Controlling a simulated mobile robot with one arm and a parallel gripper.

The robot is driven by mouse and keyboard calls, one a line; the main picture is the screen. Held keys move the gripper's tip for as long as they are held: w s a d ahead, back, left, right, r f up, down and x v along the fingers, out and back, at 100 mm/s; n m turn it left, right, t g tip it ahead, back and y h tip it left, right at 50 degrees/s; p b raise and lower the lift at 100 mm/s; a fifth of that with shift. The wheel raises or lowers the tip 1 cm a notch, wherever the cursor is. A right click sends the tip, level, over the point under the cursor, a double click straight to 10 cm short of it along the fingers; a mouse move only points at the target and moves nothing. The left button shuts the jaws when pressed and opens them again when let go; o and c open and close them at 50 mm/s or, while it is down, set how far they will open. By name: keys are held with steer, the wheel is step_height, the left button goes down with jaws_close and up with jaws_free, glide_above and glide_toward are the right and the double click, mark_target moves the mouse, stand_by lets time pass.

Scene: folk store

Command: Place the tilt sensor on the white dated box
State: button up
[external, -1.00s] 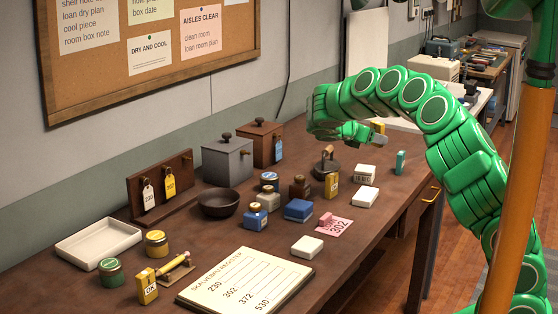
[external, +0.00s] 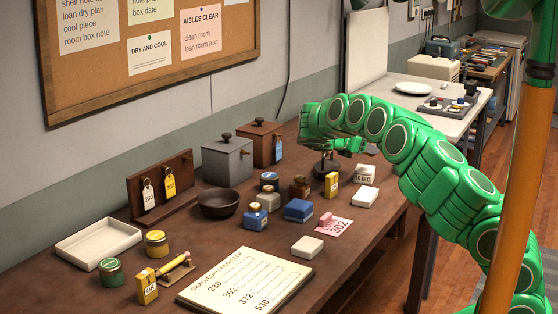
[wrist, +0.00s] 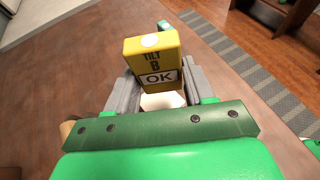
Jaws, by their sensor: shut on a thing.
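The tilt sensor (wrist: 152,58) is a yellow block with a black-and-white OK label and the words TILT B. In the wrist view it stands between the grey fingers of my gripper (wrist: 153,85), which is shut on it. The white dated box (external: 365,173) lies on the table just below and right of the gripper. A white surface shows below the sensor in the wrist view; I cannot tell whether they touch.
The table's right edge is close.

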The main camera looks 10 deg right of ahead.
mark_target(362, 169)
steer(key=shift+w+f, duration=0.4)
steer(key=shift+f, duration=0.1)
steer(key=shift+w+f, duration=0.3)
steer(key=shift+f, duration=1.6)
steer(key=shift+f, duration=0.15)
steer(key=o, duration=1.1)
steer(key=shift+c, duration=0.2)
